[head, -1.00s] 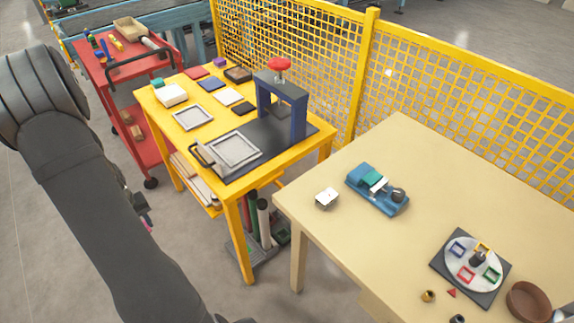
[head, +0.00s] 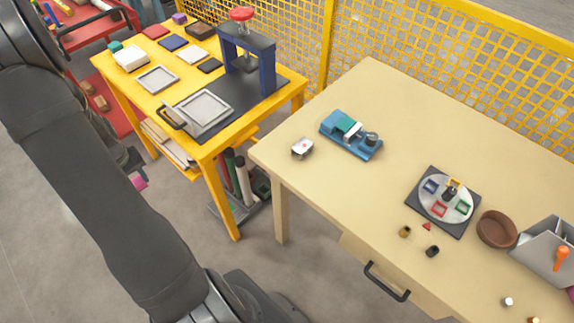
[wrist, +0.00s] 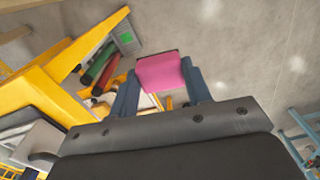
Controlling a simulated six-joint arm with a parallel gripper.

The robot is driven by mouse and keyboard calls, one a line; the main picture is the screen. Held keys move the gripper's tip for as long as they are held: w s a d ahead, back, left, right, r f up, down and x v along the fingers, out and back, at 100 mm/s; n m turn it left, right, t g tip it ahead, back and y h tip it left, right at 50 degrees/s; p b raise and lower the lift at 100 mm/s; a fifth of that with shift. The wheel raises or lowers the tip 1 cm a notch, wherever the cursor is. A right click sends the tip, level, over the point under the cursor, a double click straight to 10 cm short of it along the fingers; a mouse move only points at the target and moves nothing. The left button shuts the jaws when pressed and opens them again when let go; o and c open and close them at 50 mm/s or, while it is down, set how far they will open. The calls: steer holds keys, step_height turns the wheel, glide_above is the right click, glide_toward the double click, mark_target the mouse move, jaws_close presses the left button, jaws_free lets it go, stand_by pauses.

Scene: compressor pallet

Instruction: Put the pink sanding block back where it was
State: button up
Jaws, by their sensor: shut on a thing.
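The pink sanding block (wrist: 160,73) is between the two blue-grey fingers of my gripper (wrist: 162,85) in the wrist view, held clear over the grey floor. In the head view, a small pink part of the block (head: 140,183) shows just right of my dark arm. My gripper (head: 134,170) is mostly hidden behind the arm there. It hangs to the left of the yellow table (head: 190,76), apart from it.
The yellow table carries a blue press (head: 248,60), a frame tray (head: 202,112) and several coloured pads. A beige table (head: 400,110) stands to the right, with a blue device (head: 350,135) and a round dial plate (head: 445,200). A red cart (head: 80,40) stands at the back left.

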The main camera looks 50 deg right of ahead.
steer(key=s+d+r+m, duration=0.2)
steer(key=s+d, duration=0.2)
steer(key=d, duration=0.6)
steer(key=s+d+r+m, duration=0.25)
steer(key=s+d, duration=0.25)
steer(key=d, duration=0.6)
steer(key=s+d+r+m, duration=0.1)
steer(key=s+d, duration=0.3)
steer(key=s+d+m, duration=0.1)
steer(key=s+d, duration=0.2)
steer(key=s, duration=0.2)
steer(key=s+d+r+m, duration=0.1)
steer(key=s+d+m, duration=0.1)
steer(key=s+d, duration=0.2)
steer(key=shift+s+d+r, duration=0.3)
steer(key=shift+d, duration=0.05)
steer(key=s+d+r+m, duration=0.2)
steer(key=s+d, duration=0.1)
steer(key=s, duration=0.7)
steer(key=s+d+r+m, duration=0.2)
steer(key=s+d+m, duration=0.1)
steer(key=s, duration=0.7)
steer(key=s+a+r+m, duration=0.2)
steer(key=s+a+m, duration=0.1)
steer(key=s, duration=1.4)
glide_above(359, 192)
step_height(359, 192, down, 6)
steer(key=shift+f, duration=2.25)
steer(key=shift+f, duration=0.1)
